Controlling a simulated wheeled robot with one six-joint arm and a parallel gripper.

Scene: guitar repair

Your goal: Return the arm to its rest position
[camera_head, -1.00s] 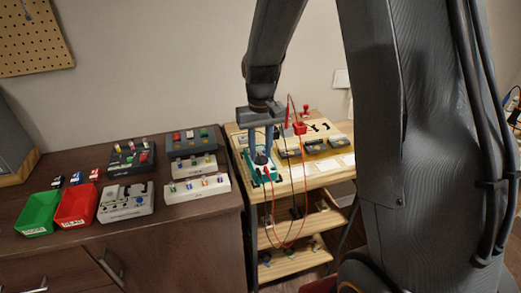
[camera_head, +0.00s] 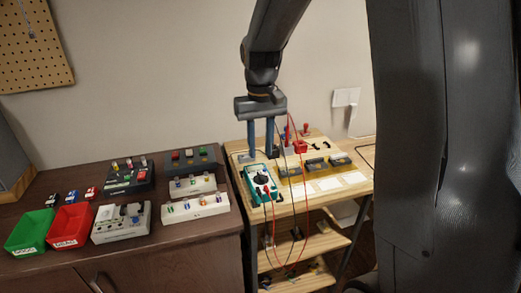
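My gripper (camera_head: 262,156) hangs from my arm above the wooden workbench, its two blue-grey fingers pointing down and apart. I see nothing between the fingertips. A teal multimeter (camera_head: 258,189) with a black dial lies on the bench just in front of and below the fingers, with red and black leads running from it. My arm comes down from the top of the picture, and a large dark link of mine fills the right side.
The wooden workbench (camera_head: 290,208) has shelves below. A pegboard (camera_head: 38,45) hangs at upper left. The wall area above the cabinet is clear.

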